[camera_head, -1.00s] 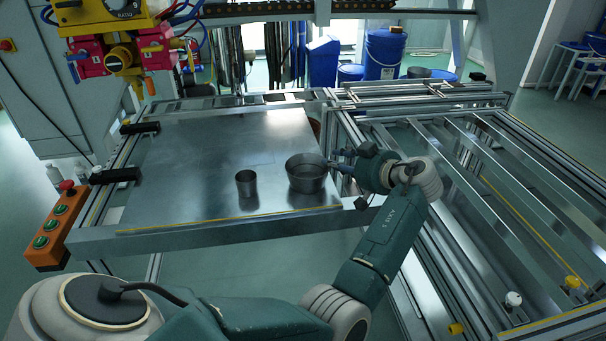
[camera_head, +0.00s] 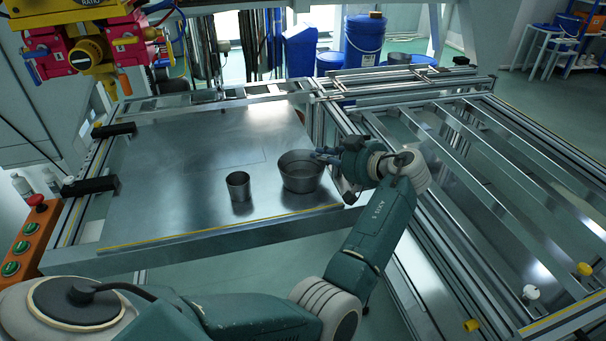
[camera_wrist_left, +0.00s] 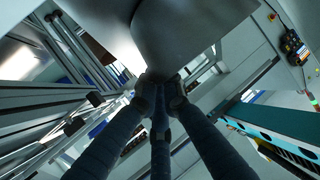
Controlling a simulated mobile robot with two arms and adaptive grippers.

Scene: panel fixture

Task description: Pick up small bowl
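The small bowl (camera_head: 301,176) is a grey metal bowl with flared sides, upright near the right end of the front edge of the metal panel (camera_head: 190,165). My left gripper (camera_head: 326,156) is at its right rim, reaching in from the right. In the left wrist view the fingertips (camera_wrist_left: 160,82) come together at the edge of the grey bowl (camera_wrist_left: 190,35), and they look shut on its wall. I cannot tell whether the bowl is clear of the panel. My right gripper is in neither view.
A narrower metal cup (camera_head: 238,187) stands just left of the bowl. Black clamps (camera_head: 95,186) line the panel's left edge, near an orange button box (camera_head: 25,246). An aluminium frame with open slots (camera_head: 470,170) lies to the right. The panel's middle is clear.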

